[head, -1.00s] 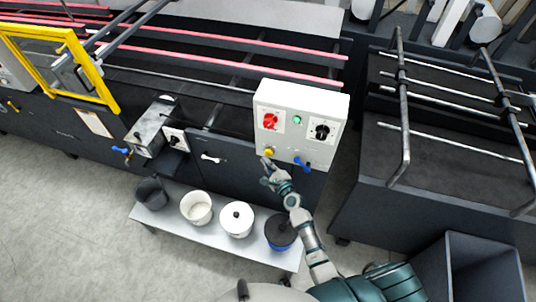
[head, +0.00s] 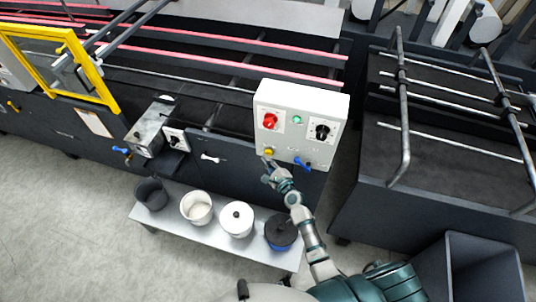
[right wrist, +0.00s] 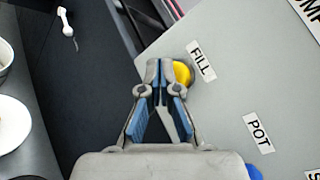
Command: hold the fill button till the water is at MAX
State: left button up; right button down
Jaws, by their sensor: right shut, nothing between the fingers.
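The yellow fill button (head: 268,152) is at the lower left of the white control box. It also shows in the right wrist view (right wrist: 183,74), beside the FILL label (right wrist: 201,60). My right gripper (head: 266,161) is shut and empty. In the right wrist view its fingertips (right wrist: 160,68) are at the left side of the button and cover part of it. I cannot tell whether they touch or press it. No water level or MAX mark can be made out. My left gripper is not in view.
The white control box (head: 290,134) also carries a red knob (head: 269,121), a green light (head: 297,119), a black dial (head: 322,131) and a blue lever (head: 302,163). Several pots stand on a low grey shelf (head: 219,236) below. A grey bin (head: 470,262) stands at the lower right.

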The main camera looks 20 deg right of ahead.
jog(key=shift+w+d, duration=0.25)
jog(key=shift+w, duration=0.15)
dwell(0.4)
jog(key=shift+s, duration=0.1)
dwell(2.2)
jog(key=shift+s+a, duration=0.5)
jog(key=shift+s, duration=0.2)
jog(key=s+a, duration=0.1)
jog(key=s, duration=0.1)
jog(key=s+a+p, duration=0.1)
jog(key=s+a, duration=0.1)
dwell(0.3)
jog(key=shift+s+d, duration=0.1)
jog(key=shift+s, duration=0.05)
dwell(0.4)
